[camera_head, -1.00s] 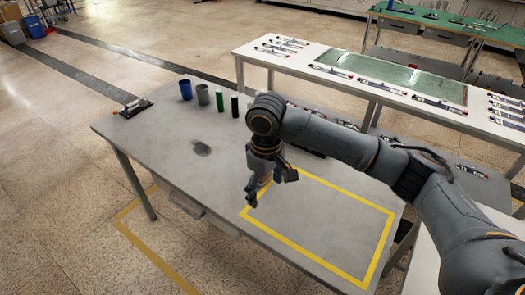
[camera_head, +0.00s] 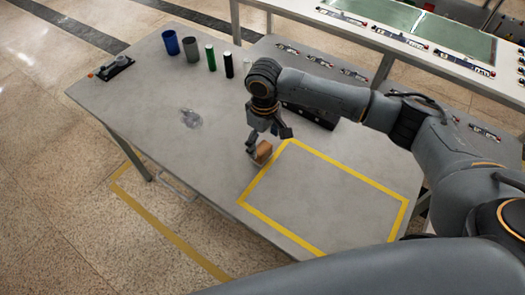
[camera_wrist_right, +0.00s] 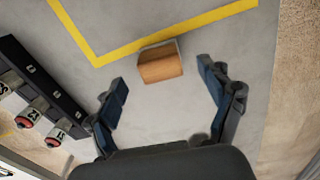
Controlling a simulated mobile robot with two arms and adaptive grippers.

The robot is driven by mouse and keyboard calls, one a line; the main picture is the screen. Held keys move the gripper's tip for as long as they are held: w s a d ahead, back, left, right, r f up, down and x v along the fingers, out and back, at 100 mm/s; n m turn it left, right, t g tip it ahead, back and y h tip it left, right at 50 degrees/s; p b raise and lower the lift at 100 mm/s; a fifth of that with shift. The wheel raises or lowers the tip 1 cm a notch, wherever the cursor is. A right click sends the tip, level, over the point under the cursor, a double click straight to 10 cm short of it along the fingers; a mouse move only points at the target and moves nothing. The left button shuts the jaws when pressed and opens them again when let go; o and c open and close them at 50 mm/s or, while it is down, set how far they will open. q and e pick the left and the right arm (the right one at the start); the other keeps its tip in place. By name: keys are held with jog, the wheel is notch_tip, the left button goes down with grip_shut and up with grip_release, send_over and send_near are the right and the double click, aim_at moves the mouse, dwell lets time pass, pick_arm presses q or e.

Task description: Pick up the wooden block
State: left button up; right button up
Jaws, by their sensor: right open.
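The wooden block (camera_head: 264,151) is small and brown and sits on the grey table (camera_head: 140,100), just outside the left corner of the yellow tape rectangle. In the right wrist view the block (camera_wrist_right: 160,62) lies beyond and between the fingertips, close to the yellow tape. My right gripper (camera_head: 263,146) is above the block and partly covers it in the head view. In the right wrist view the right gripper (camera_wrist_right: 165,82) has its two fingers wide apart with nothing between them. My left gripper is not in view.
A blue cup (camera_head: 170,42), a grey cup (camera_head: 191,49), a green cylinder (camera_head: 211,57) and a black cylinder (camera_head: 229,64) stand along the table's back. A dark rack (camera_wrist_right: 38,85) lies left in the wrist view. The yellow-taped area (camera_head: 325,205) is bare.

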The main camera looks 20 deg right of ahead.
aim_at(263, 148)
jog(key=shift+w+f, duration=0.1)
jog(key=shift+f, duration=0.5)
jog(key=f, duration=0.1)
jog(key=f+p, duration=0.1)
jog(key=f, duration=0.1)
jog(key=shift+w+a+f, duration=0.1)
jog(key=shift+w+f, duration=0.1)
jog(key=shift+f, duration=0.55)
jog(key=c, duration=1.1)
jog(key=shift+c, duration=0.9)
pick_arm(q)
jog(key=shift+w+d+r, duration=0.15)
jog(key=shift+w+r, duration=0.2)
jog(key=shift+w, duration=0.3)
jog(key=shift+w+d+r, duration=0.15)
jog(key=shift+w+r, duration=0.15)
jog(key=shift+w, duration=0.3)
